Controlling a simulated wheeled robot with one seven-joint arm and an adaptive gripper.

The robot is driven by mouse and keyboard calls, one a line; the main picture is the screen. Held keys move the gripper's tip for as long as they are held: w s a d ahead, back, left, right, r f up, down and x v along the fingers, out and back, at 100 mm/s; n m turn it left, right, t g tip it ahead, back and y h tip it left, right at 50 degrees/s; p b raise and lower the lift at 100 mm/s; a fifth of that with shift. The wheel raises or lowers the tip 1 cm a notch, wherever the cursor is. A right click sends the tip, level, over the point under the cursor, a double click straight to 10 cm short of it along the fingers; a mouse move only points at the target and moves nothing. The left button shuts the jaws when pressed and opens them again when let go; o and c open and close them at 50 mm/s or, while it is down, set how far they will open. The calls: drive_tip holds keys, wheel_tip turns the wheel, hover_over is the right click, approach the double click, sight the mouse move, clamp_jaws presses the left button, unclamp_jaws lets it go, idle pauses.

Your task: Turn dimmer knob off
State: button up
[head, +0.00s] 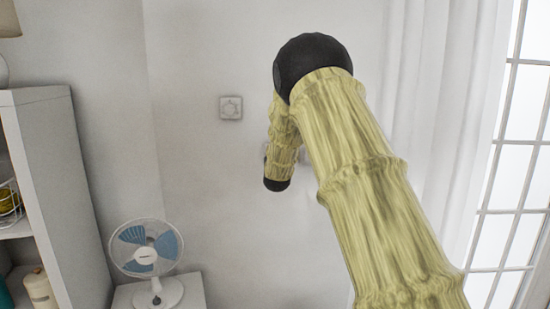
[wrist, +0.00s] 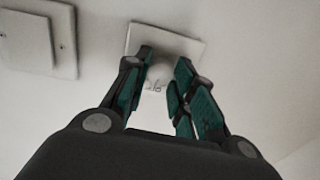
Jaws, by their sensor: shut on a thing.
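The dimmer knob (wrist: 158,72) is a small pale round knob on a square white wall plate (wrist: 188,47), in the upper middle of the wrist view. My gripper (wrist: 166,66) has its dark fingers with green pads on either side of the knob and is shut on it. Small marks show on the plate below the knob. The fingers cover parts of the plate. In the head view my arm hides my gripper and the spot it holds.
A second wall plate (wrist: 40,35) with a flat square face is to the left in the wrist view. In the head view a wall plate with a round middle (head: 231,107) is left of my arm. A fan (head: 145,250), a shelf (head: 45,150), a curtain (head: 430,110) and a window (head: 510,190) stand around.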

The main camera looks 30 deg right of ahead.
drive_tip(key=shift+s+f+n, duration=0.1)
drive_tip(key=shift+f+n, duration=0.35)
drive_tip(key=shift+n, duration=0.65)
drive_tip(key=shift+g, duration=0.3)
drive_tip(key=o, duration=1)
drive_tip(key=shift+c, duration=0.2)
drive_tip(key=shift+o, duration=0.4)
drive_tip(key=shift+d+r, duration=0.1)
drive_tip(key=shift+r, duration=0.2)
drive_tip(key=v, duration=1.2)
drive_tip(key=shift+f, duration=0.2)
